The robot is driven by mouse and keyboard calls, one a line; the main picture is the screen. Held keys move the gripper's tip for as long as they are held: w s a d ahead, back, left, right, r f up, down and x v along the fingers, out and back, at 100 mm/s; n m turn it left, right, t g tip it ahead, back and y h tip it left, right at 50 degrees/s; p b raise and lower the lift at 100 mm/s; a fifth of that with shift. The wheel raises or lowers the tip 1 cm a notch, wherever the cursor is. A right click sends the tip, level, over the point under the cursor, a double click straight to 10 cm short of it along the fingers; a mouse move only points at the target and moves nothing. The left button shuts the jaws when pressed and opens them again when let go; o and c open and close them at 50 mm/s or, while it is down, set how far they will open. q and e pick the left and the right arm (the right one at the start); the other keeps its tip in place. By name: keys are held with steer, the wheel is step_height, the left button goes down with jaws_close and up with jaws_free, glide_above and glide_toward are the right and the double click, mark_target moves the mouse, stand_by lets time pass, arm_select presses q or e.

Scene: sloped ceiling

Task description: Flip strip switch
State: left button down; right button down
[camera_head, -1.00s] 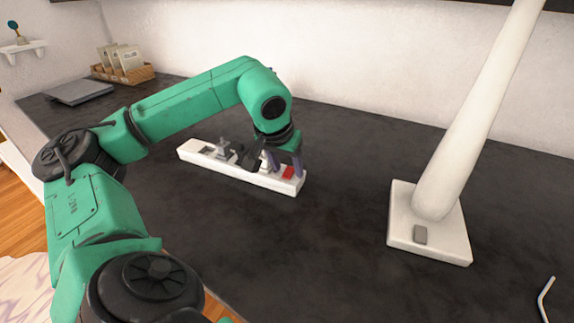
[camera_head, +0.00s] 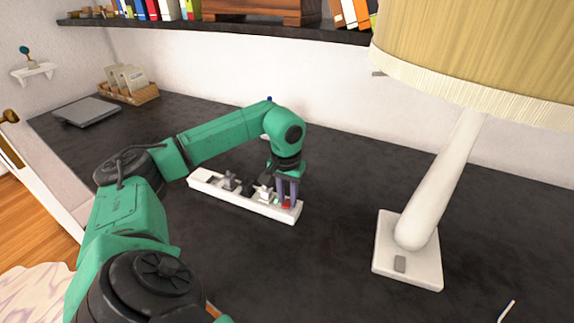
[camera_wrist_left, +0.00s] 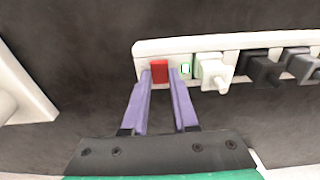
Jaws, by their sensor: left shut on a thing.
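The white power strip (camera_head: 250,204) lies on the dark countertop, with its red switch (camera_head: 287,206) at the right end. In the left wrist view, the red switch (camera_wrist_left: 159,71) is beside a small green light (camera_wrist_left: 186,69) on the strip (camera_wrist_left: 225,43). My left gripper (camera_head: 288,202) points down at that end. Its two purple fingers (camera_wrist_left: 163,76) reach the strip on either side of the red switch, shut on it; the fingertips partly hide the contact. My right gripper is not in view.
White and dark plugs (camera_wrist_left: 213,72) sit in the strip beside the green light. A lamp with a white base (camera_head: 410,262) and yellow shade (camera_head: 480,55) stands at right. A grey laptop-like slab (camera_head: 87,111) and a basket (camera_head: 130,92) are at the back left.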

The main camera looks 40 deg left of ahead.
mark_target(287, 204)
arm_select(q)
steer(key=c, duration=0.7)
jaws_free()
steer(key=r, duration=0.4)
steer(key=r+p, duration=0.1)
steer(key=r, duration=0.4)
steer(key=s+r+p, duration=0.1)
steer(key=r, duration=0.4)
steer(key=shift+d+r, duration=0.2)
